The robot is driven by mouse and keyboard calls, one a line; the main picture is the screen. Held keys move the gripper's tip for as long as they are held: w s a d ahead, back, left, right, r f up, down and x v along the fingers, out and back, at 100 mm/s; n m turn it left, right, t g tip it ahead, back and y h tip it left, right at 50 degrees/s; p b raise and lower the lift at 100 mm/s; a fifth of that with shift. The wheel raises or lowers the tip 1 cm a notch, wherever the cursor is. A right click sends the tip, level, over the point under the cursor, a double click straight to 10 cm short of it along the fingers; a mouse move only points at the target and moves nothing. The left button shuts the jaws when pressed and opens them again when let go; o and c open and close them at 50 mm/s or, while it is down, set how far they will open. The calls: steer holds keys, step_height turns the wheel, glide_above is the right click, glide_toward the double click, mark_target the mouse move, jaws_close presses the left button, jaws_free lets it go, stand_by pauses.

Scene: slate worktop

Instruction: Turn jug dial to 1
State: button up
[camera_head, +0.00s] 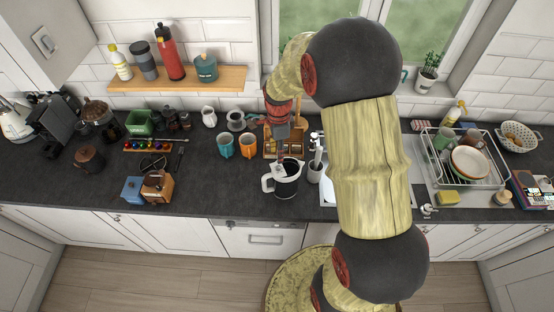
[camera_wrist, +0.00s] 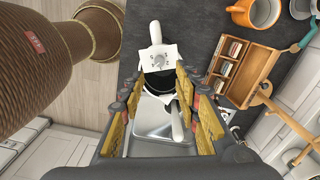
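The jug (camera_head: 287,186) is white with a dark top and stands on the worktop near its front edge, its white handle to the left. In the wrist view its white square dial plate (camera_wrist: 159,57) shows small marks around a grey knob (camera_wrist: 158,58). Which mark the knob points to is too small to tell. My gripper (camera_head: 281,156) is above the jug, pointing down. In the wrist view my gripper (camera_wrist: 160,88) has its yellow-padded fingers apart with nothing held between them. The dial plate lies beyond the fingertips, and I see no contact.
A wooden organiser (camera_head: 270,146) stands just behind the jug, and orange (camera_head: 248,146) and teal (camera_head: 225,147) mugs stand to its left. The worktop left of the jug is clear.

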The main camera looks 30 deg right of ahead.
mark_target(278, 166)
steer(key=shift+s+m, duration=0.1)
steer(key=shift+m, duration=0.7)
steer(key=shift+f, duration=0.25)
steer(key=shift+f+p, duration=0.6)
steer(key=shift+f, duration=3)
steer(key=c, duration=0.8)
jaws_close()
